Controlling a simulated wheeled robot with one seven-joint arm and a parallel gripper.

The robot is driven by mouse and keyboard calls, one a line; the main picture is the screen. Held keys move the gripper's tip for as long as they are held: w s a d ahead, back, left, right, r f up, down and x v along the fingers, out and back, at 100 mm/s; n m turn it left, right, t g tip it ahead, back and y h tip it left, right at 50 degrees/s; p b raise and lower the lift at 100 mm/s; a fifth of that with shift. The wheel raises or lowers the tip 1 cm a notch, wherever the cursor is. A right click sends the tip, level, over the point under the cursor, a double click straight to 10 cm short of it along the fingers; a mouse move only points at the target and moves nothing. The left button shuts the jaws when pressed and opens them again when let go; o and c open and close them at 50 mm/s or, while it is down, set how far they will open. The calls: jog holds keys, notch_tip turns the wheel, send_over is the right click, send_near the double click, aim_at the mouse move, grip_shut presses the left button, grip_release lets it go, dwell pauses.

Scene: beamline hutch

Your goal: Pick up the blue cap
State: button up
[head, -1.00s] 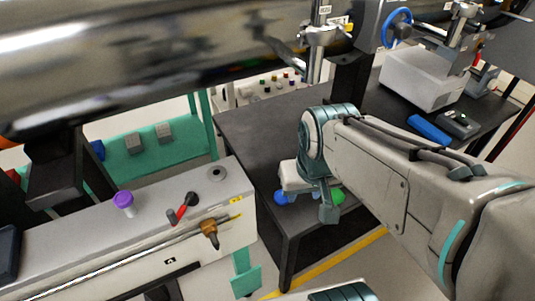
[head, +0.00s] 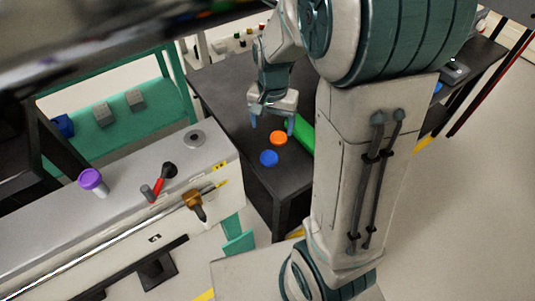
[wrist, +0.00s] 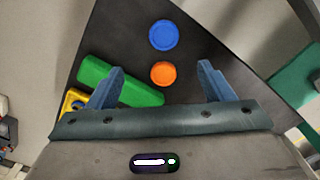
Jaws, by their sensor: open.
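The blue cap (head: 269,158) is a round disc lying on the dark table (head: 233,90), near its front edge in the head view. In the wrist view the blue cap (wrist: 163,35) is at the top, beyond the fingertips. An orange cap (head: 278,138) lies close beside it and also shows in the wrist view (wrist: 163,74), nearer my gripper. My gripper (head: 272,124) is open and empty above the table, behind the caps in the head view. Its two blue fingers (wrist: 160,79) show apart in the wrist view.
A green block (head: 304,134) lies right of the caps, partly hidden by my arm. A bench with a purple knob (head: 92,181) stands left of the table.

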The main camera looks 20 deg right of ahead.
jog(key=b, duration=0.1)
send_over(269, 158)
jog(key=f, duration=0.8)
jog(key=shift+w+d+f, duration=0.1)
jog(key=shift+d+f, duration=0.2)
jog(key=shift+d, duration=0.05)
jog(key=shift+a+f, duration=0.2)
jog(key=shift+f, duration=1.1)
jog(key=shift+a+f, duration=0.2)
jog(key=shift+f, duration=1.1)
jog(key=c, duration=1)
